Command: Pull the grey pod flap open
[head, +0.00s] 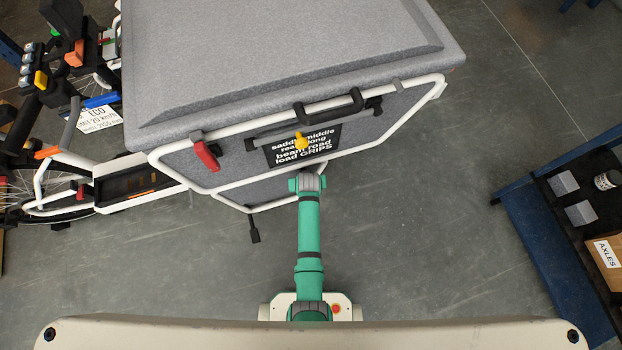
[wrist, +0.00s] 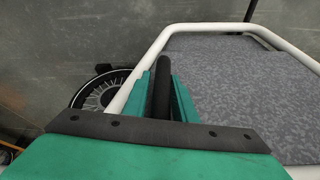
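The grey pod (head: 290,55) is a large speckled box with a white tube frame, standing in the upper middle of the head view. The flap appears shut against the pod. My green arm reaches up to just below this face; its fingertips cannot be made out there. In the wrist view my gripper (wrist: 162,95) has a black bar (wrist: 162,80) between its fingers. Whether they grip it is unclear.
A blue-edged bench (head: 545,235) with grey blocks, a can and an AXLES box (head: 605,255) stands at right. The grey floor (head: 420,220) between pod and bench is clear.

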